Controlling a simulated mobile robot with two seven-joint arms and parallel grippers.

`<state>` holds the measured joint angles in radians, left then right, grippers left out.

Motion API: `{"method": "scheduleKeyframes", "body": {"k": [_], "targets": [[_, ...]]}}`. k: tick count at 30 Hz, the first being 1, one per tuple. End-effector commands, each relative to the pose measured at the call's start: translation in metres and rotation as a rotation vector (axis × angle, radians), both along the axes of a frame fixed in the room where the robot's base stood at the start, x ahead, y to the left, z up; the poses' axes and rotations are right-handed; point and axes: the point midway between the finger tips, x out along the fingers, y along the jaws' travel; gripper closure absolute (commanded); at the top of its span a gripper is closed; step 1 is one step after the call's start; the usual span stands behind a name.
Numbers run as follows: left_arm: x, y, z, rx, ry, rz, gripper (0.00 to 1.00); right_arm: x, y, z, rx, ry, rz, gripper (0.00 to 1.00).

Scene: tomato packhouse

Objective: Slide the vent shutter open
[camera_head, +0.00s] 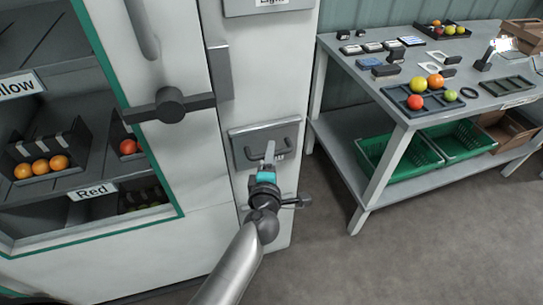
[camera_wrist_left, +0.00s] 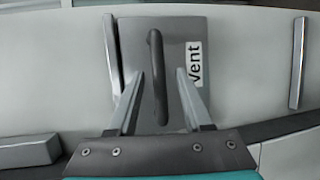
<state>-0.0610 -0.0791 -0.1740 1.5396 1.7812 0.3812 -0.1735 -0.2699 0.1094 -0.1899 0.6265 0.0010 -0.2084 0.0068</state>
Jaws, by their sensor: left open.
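The vent shutter (camera_head: 242,133) is a grey plate low on the white cabinet's narrow face, with a dark bar handle (camera_head: 287,146). In the left wrist view the shutter (camera_wrist_left: 196,28) has a "Vent" label, and its handle (camera_wrist_left: 157,45) runs up the picture. My left gripper (camera_head: 269,150) is in front of the shutter and hides part of the handle and label. In the wrist view its fingers (camera_wrist_left: 160,76) are open, one on each side of the handle, with gaps to it. I cannot tell whether the tips reach its depth. My right gripper is out of view.
The cabinet has a dark lever handle (camera_head: 169,105) above left and shelves of tomatoes behind a green-edged opening. A grey table (camera_head: 350,62) with trays and green crates (camera_head: 372,150) stands at the right. The floor (camera_head: 330,245) between is clear.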

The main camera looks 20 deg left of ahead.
Motion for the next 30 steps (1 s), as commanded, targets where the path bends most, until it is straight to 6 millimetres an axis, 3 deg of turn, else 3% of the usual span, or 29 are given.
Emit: {"method": "scheduleKeyframes", "body": {"k": [14, 27, 30], "targets": [[0.0103, 0.0026, -0.0014, 0.001, -0.001, 0.001, 0.52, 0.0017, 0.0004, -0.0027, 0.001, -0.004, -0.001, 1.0], [0.01, 0.0025, -0.0015, 0.001, 0.0, 0.001, 1.0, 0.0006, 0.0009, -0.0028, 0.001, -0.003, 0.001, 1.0], [0.0099, 0.0025, -0.0015, 0.001, 0.0, 0.001, 1.0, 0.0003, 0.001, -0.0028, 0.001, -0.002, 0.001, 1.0]]}}
